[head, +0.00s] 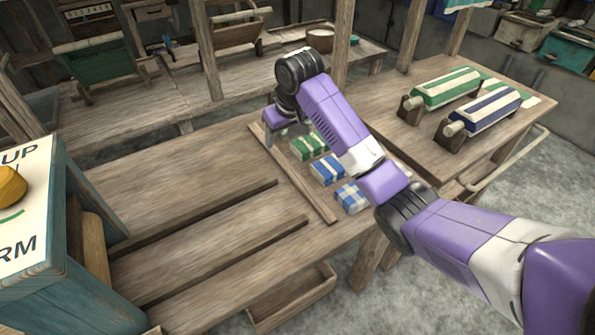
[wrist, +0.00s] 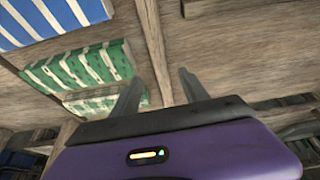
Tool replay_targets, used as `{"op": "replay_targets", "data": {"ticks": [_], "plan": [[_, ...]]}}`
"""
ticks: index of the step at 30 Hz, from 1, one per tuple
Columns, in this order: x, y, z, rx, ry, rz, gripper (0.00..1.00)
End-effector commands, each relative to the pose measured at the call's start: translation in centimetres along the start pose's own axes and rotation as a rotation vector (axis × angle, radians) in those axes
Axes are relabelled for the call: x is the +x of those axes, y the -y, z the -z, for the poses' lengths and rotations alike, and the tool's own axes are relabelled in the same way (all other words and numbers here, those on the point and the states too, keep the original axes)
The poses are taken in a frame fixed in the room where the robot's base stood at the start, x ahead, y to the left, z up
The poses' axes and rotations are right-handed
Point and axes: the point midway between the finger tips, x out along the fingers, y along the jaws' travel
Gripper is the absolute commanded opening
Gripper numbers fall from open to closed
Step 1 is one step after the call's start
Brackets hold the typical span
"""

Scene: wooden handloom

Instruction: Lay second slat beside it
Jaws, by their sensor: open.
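A long thin wooden slat (head: 310,190) lies on the bench, running along the left side of the folded cloths. My gripper (head: 269,138) is low over the far end of this slat. In the wrist view, my gripper (wrist: 158,82) is open, and the slat (wrist: 152,40) runs between its two separated fingers. I cannot tell whether the fingers touch it. Wooden pieces (head: 95,250) show at the side of the teal box.
Several striped or checked cloths (head: 327,170) lie right of the slat. The teal box (head: 55,295) with a lettered top stands at the left front. A right-hand table (head: 400,85) carries two cloth rolls. Bare bench top lies left of the slat.

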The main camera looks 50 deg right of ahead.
Motion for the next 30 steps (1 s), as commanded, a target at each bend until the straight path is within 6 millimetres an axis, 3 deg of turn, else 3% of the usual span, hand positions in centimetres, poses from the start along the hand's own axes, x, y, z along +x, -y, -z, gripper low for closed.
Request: {"op": "replay_targets", "data": {"ticks": [5,14,21,30], "plan": [[0.6,0.1,0.1,0.037,-0.004,0.003,0.53],[3.5,0.0,0.3,0.037,-0.004,0.002,0.53],[6.9,-0.1,0.6,0.036,-0.003,0.001,0.53],[7.8,-0.1,0.6,0.036,-0.006,0.002,0.53]]}}
